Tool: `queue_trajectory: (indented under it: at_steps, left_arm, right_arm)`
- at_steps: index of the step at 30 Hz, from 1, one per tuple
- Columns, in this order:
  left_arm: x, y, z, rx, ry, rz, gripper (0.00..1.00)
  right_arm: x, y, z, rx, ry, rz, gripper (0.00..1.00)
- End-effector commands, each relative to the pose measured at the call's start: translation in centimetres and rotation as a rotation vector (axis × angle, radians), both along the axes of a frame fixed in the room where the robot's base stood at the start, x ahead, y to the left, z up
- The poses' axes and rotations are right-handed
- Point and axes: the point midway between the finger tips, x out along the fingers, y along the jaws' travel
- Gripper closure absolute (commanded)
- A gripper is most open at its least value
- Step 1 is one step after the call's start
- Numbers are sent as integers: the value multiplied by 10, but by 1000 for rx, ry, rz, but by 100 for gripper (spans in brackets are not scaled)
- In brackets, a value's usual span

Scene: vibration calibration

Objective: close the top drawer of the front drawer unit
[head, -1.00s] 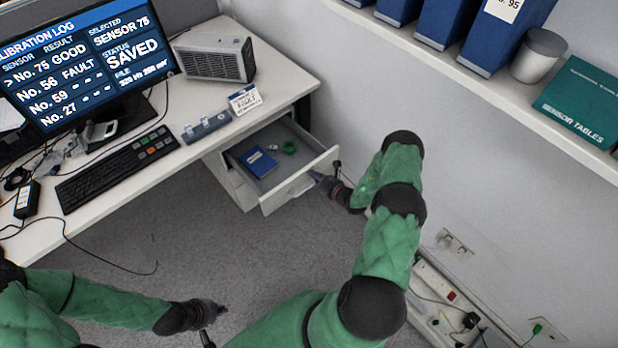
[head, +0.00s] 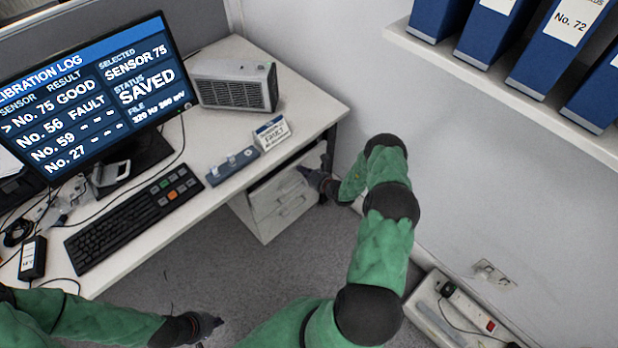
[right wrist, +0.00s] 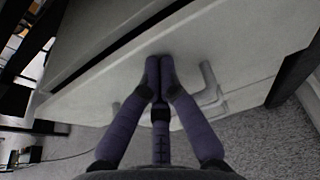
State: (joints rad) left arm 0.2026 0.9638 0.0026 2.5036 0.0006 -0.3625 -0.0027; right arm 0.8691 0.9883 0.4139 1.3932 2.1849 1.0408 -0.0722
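The white front drawer unit (head: 264,220) stands under the right end of the desk. Its top drawer (head: 284,182) looks flush or nearly flush with the unit, and its inside no longer shows. My right gripper (head: 306,172) is at the right part of the top drawer's front. In the right wrist view, its fingertips (right wrist: 160,66) are together against the pale drawer front (right wrist: 215,45), with a bar handle (right wrist: 209,84) just to their right. Nothing shows between the fingers. My left gripper (head: 212,322) hangs over the floor, away from the unit; its finger opening is unclear.
The desk (head: 320,100) carries a monitor (head: 85,85), a keyboard (head: 132,215), a grey vented box (head: 235,86) and a small sign (head: 271,132). A wall shelf (head: 500,82) with blue binders is at upper right. A power strip (head: 470,312) lies low by the wall.

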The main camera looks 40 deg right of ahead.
Motion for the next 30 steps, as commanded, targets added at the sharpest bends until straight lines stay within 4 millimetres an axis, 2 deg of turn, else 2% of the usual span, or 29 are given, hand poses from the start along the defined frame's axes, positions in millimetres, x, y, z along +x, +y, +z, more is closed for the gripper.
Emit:
queue_trajectory:
  at_steps: [4,10,24,30]
  left_arm:
    - [0,0,-7,0,0,0,100]
    - [0,0,-9,0,0,0,100]
    - [0,0,-9,0,-1,0,100]
    - [0,0,-10,0,-1,0,100]
  right_arm:
    - [18,2,-1,0,-2,2,100]
    - [28,2,0,0,1,0,100]
    - [31,2,1,-1,-2,2,100]
    - [24,-4,1,-1,-1,3,100]
